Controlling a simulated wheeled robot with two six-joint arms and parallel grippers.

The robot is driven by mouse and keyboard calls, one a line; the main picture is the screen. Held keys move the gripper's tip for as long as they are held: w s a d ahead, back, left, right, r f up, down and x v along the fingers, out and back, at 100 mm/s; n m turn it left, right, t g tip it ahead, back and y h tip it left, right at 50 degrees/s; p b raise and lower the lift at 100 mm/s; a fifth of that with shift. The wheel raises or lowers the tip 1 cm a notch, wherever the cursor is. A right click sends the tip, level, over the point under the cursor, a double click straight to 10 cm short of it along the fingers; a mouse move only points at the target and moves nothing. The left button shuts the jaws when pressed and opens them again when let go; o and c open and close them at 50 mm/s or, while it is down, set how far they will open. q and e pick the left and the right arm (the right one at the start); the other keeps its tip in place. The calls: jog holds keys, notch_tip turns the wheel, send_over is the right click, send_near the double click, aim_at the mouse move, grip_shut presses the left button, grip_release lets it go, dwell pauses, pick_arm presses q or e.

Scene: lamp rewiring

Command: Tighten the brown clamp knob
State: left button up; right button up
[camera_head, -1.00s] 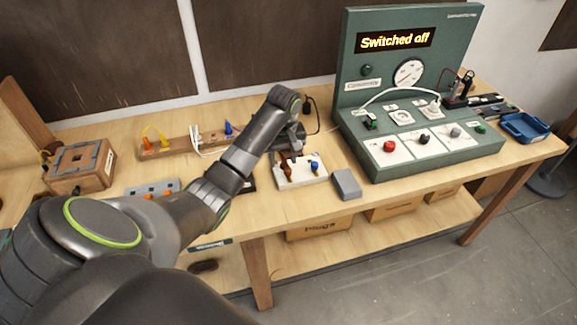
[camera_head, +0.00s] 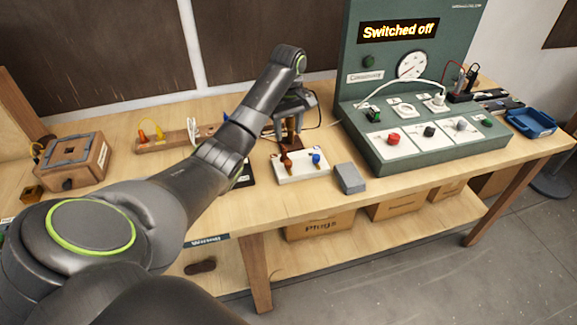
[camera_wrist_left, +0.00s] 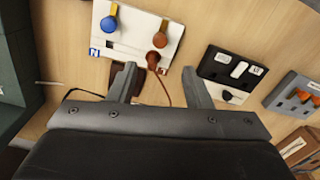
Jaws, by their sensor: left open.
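The brown clamp knob (camera_head: 286,163) stands on a white block (camera_head: 310,172), left of a blue knob (camera_head: 316,158). In the left wrist view the brown knob (camera_wrist_left: 160,40) and blue knob (camera_wrist_left: 109,26) show on the white block (camera_wrist_left: 133,22) near the top. A thin brown lead runs from the block beside the brown knob toward my fingers. My left gripper (camera_head: 289,122) is open behind the block in the head view. In the wrist view its two fingers (camera_wrist_left: 160,84) are apart, short of the brown knob and not touching it. My right gripper is out of view.
A grey box (camera_head: 350,178) sits right of the block. The green console (camera_head: 390,155) stands farther right, its display reading "Switched off". A wooden rail with coloured plugs (camera_head: 160,143) and a wooden box (camera_head: 75,160) are at left. The table front has free room.

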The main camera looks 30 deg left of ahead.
aim_at(288, 162)
pick_arm(q)
notch_tip(288, 162, down, 12)
jog(key=shift+r+p, duration=0.15)
jog(key=shift+p, duration=1)
jog(key=shift+c, duration=0.2)
grip_shut()
